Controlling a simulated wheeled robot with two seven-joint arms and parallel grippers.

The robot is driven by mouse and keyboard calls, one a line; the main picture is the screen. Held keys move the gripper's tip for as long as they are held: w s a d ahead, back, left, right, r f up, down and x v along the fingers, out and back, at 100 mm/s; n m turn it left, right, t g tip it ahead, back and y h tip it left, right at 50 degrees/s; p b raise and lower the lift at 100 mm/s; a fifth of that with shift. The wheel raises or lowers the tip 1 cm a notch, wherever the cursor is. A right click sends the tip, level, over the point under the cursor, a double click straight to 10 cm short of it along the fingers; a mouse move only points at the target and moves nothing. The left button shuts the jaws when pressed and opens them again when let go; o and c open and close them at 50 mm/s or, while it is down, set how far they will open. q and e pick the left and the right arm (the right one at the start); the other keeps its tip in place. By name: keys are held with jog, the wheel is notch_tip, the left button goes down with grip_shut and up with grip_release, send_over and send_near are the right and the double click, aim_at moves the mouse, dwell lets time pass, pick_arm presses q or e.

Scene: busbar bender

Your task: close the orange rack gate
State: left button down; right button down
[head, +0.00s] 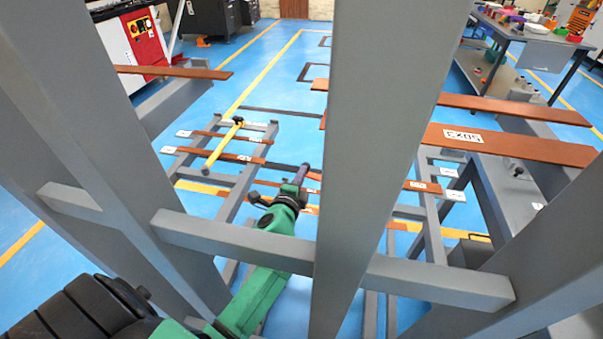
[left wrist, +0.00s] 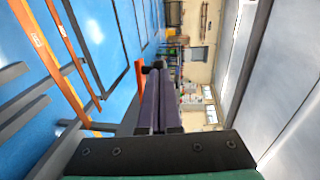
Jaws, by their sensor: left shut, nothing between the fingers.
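A yellow-orange bar (head: 222,147) with a black end lies slantwise over the left side of the low grey rack in the head view. It looks like the gate, though I cannot tell how its hinge sits. My left gripper (head: 303,172) is to the right of this bar, apart from it, shut and empty. Its fingers also show in the left wrist view (left wrist: 155,85). A narrow orange piece (left wrist: 138,80) shows beside the fingertips there; I cannot tell whether they touch or whether it is the gate. My right gripper is not in view.
Large grey posts (head: 370,150) and a grey crossbar (head: 230,245) stand close in front and hide part of the rack. Copper bars (head: 510,145) lie across the grey frame at the right. A grey worktable (head: 520,32) stands behind. Blue floor is clear beyond the rack.

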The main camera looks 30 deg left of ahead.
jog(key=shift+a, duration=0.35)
